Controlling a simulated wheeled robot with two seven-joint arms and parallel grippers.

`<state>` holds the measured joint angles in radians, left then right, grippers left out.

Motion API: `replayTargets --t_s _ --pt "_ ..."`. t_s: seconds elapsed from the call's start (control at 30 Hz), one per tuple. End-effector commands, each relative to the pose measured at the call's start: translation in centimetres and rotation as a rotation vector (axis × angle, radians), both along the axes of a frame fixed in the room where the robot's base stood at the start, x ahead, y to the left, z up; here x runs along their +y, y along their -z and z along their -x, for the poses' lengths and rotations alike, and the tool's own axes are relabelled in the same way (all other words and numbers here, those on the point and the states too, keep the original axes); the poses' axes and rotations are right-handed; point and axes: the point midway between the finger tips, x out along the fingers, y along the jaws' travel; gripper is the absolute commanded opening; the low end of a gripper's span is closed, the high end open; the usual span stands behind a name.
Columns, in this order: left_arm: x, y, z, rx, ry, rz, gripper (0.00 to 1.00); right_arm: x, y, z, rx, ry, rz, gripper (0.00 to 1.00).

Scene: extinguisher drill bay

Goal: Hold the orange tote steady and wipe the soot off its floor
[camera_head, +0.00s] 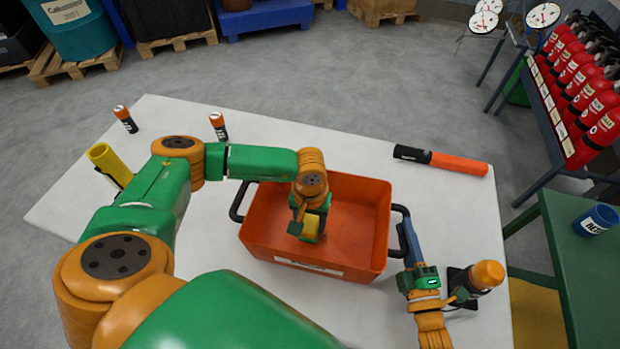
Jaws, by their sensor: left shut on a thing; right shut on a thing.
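The orange tote (374,205) stands upright on the white table, with a black handle on its left and right ends. My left gripper (308,226) reaches down inside the tote, shut on a yellow block-like wiper (311,228) close to the tote floor. My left forearm passes over the tote's back left corner. Part of the floor is hidden by the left gripper and the front wall. I cannot make out clear soot marks on the visible floor.
On the white table (270,130) lie a black-and-orange flashlight (440,160) and a yellow tube (108,163). Two batteries (125,119) (218,126) stand at the back left. An orange-topped object (487,275) stands beside my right gripper. A green table (585,262) adjoins at right.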

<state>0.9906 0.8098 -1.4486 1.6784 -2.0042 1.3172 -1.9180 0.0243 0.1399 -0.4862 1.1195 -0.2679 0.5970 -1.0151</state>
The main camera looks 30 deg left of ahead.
Motion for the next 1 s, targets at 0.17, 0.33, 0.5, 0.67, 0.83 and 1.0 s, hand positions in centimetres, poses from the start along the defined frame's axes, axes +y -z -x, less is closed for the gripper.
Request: replayTargets --t_s 0.17,0.33,0.5,0.67,0.83,1.0 --pt "-0.9 1.6 -0.3 0.002 0.001 0.002 0.00 0.0 0.0 0.0 0.000 0.000 0.000 0.00" --pt "-2.4 1.6 -0.8 0.001 0.001 0.001 0.00 0.0 0.0 0.0 0.000 0.000 0.000 0.00" --pt "-3.8 1.6 -1.3 0.000 0.001 0.002 0.00 0.0 0.0 0.0 0.000 0.000 0.000 0.00" --pt "-2.4 1.6 -0.8 0.001 -0.002 -0.001 0.00 0.0 0.0 0.0 0.000 0.000 0.000 0.00" --pt "-1.0 1.6 -0.3 0.002 -0.002 0.001 0.00 0.0 0.0 0.0 0.000 0.000 0.000 0.00" --pt "0.2 1.6 -0.4 0.001 -0.003 -0.001 0.00 0.0 0.0 0.0 0.000 0.001 0.000 0.00"
